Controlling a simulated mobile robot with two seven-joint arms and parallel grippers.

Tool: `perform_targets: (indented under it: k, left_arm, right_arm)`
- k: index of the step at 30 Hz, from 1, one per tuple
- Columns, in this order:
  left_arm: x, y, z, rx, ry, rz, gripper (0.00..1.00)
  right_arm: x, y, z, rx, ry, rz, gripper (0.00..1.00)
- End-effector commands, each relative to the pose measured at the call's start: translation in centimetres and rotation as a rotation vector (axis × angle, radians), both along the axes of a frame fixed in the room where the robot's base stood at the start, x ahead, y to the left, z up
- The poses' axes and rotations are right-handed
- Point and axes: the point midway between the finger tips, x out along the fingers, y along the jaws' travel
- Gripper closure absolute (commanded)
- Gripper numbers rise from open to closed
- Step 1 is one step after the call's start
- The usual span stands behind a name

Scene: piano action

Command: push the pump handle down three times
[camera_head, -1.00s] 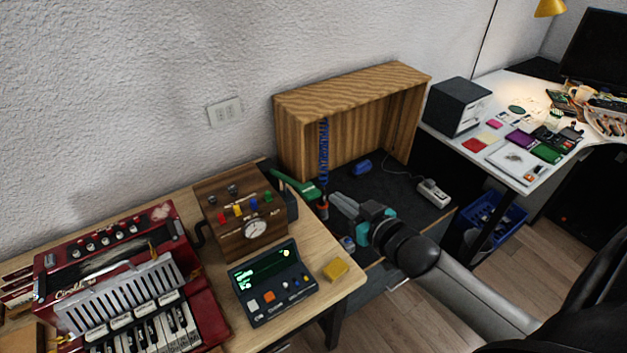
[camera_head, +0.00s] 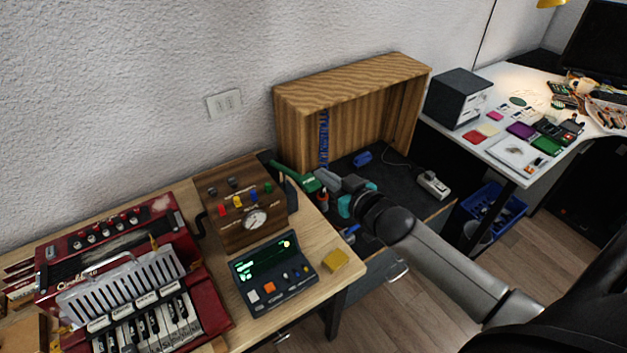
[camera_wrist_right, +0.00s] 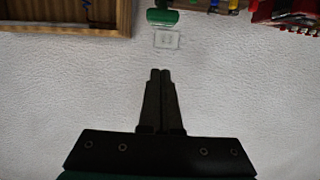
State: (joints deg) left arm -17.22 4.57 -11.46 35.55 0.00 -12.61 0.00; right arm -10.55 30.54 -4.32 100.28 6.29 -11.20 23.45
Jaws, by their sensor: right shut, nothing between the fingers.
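The green pump handle (camera_head: 309,182) is a long bar beside the wooden gauge box, with its thick end toward the right. It slopes down slightly toward that end. It also shows at the top of the right wrist view (camera_wrist_right: 162,17). My right gripper (camera_head: 320,176) is shut and empty. Its fingertips are at the handle's thick end in the head view and hide part of it. Whether they touch it I cannot tell. In the right wrist view the closed fingertips (camera_wrist_right: 160,73) appear below the handle, apart from it. My left gripper is out of view.
The wooden box with a gauge (camera_head: 232,228) stands left of the handle, a dark console (camera_head: 283,292) and a yellow block (camera_head: 335,260) in front. A red accordion (camera_head: 198,300) is farther left. An open wooden cabinet (camera_head: 355,82) is behind the gripper.

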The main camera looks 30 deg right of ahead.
Motion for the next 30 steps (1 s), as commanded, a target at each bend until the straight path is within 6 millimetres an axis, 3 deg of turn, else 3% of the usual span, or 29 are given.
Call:
perform_targets:
  k: [11,12,18,30]
  left_arm:
    - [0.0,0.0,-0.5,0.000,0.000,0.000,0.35]
    - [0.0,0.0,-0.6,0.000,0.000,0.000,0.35]
    - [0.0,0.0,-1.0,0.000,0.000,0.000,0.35]
    - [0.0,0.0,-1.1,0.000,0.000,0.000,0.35]
  right_arm:
    - [5.0,0.4,-1.2,0.001,-0.002,0.000,1.00]
    - [4.8,0.4,-2.3,0.001,0.005,-0.001,1.00]
    - [4.7,0.4,-4.4,0.001,0.001,0.000,1.00]
    - [4.7,0.4,-5.2,0.000,0.000,0.000,1.00]
